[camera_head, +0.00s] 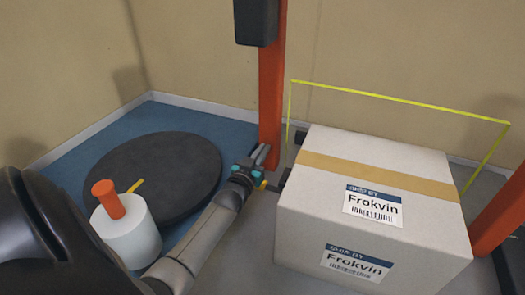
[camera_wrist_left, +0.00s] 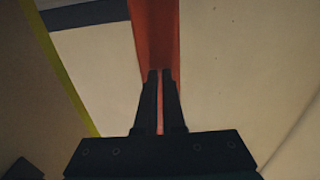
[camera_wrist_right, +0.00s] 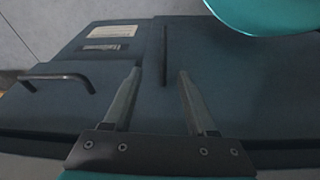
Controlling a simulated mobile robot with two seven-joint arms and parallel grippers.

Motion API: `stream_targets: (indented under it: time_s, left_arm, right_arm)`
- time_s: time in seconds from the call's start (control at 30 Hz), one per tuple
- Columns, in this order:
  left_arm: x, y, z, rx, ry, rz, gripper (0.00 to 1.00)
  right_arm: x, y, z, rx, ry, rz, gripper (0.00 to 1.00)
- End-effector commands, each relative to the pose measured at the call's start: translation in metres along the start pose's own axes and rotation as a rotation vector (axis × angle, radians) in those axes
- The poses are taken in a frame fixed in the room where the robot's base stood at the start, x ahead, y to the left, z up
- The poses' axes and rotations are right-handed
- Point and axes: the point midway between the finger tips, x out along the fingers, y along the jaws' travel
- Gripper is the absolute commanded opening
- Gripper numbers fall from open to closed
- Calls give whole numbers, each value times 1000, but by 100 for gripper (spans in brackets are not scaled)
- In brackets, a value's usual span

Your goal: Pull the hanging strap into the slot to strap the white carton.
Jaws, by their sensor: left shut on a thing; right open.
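The white carton (camera_head: 390,170) with a tan tape band and "Frokvin" labels stands at the right in the head view. A thin yellow strap (camera_head: 400,97) arches behind it, one leg coming down on each side. The strap also runs down the left of the left wrist view (camera_wrist_left: 62,70). My left gripper (camera_head: 264,153) is left of the carton, by an orange post. Its fingers (camera_wrist_left: 160,72) are almost together; the thin piece between them is too small to make out. A small dark block (camera_head: 279,181) sits between gripper and carton; I cannot tell whether it holds the slot. My right gripper (camera_wrist_right: 158,80) is open and empty.
The orange post (camera_head: 271,90) rises close behind my left gripper. A second orange post (camera_head: 498,215) stands right of the carton. A dark round turntable (camera_head: 165,165) and a white roll (camera_head: 127,235) with an orange top are at the left.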

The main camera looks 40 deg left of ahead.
Motion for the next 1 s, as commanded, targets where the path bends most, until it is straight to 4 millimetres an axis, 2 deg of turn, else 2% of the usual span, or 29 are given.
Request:
stream_targets:
  time_s: [0.07, 0.1, 0.37, 0.73, 1.0]
  left_arm:
    - [0, 0, 0, 0, -1, 0, 0]
    - [0, 0, 0, 0, -1, 0, 7]
    - [0, 0, 0, 0, 0, 0, 36]
    - [-4, 0, -1, -1, -1, 0, 36]
    - [-33, 0, -1, 0, -3, -1, 36]
  right_arm:
    - [0, 0, 0, 0, 0, 0, 57]
    - [0, 0, 0, 0, 0, 0, 57]
    - [0, 0, 0, 0, 0, 0, 57]
    - [-2, 0, 0, 0, 2, -1, 57]
    - [21, 0, 22, -2, -44, -1, 57]
